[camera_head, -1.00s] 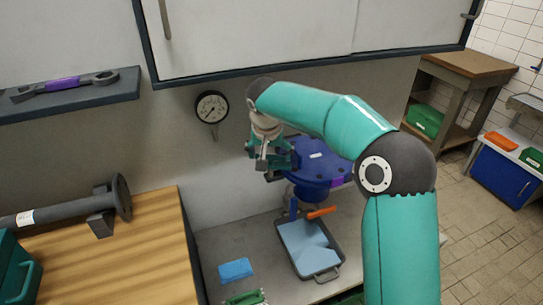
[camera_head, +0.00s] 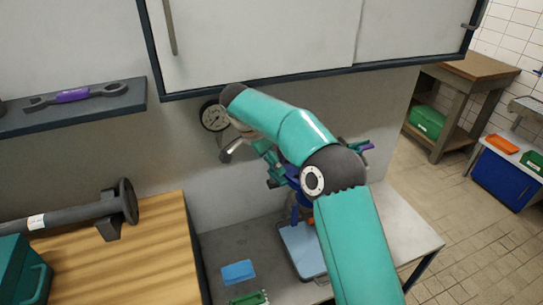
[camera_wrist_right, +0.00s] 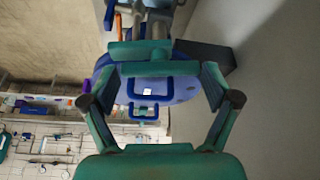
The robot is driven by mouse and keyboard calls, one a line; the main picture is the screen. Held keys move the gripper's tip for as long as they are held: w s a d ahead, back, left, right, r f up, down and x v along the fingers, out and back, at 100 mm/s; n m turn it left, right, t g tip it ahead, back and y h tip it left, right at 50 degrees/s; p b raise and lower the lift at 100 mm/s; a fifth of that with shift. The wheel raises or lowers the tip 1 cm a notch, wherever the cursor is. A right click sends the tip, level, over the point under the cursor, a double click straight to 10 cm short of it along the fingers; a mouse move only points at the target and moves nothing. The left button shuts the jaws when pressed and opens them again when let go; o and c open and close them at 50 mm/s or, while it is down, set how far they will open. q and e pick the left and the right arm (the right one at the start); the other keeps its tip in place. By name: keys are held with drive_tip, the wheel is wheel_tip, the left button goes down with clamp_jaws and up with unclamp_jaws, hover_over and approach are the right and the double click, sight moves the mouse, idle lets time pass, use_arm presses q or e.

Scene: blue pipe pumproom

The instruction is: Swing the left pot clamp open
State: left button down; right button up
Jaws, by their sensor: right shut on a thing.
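The blue pot (camera_head: 293,172) stands against the wall, mostly hidden behind my right arm. Its blue lid (camera_wrist_right: 185,92) with a small white label shows in the right wrist view. My right gripper (camera_head: 277,166) is at the pot's left side. In the right wrist view my right gripper (camera_wrist_right: 155,62) is shut on a part at the pot, likely the left clamp; its exact grip is hard to make out. A green part with a purple end (camera_head: 360,147) juts out right of my forearm. My left gripper is out of view.
A round gauge (camera_head: 214,116) is on the wall just left of my wrist. A wall cabinet (camera_head: 260,40) hangs close above. A wooden bench (camera_head: 120,260) with a flanged pipe stands left.

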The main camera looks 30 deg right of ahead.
drive_tip(key=shift+r+m+p, duration=0.1)
drive_tip(key=shift+m+p, duration=0.25)
drive_tip(key=shift+m, duration=0.15)
drive_tip(key=shift+g, duration=0.3)
drive_tip(key=o, duration=0.9)
drive_tip(key=shift+v, duration=3.65)
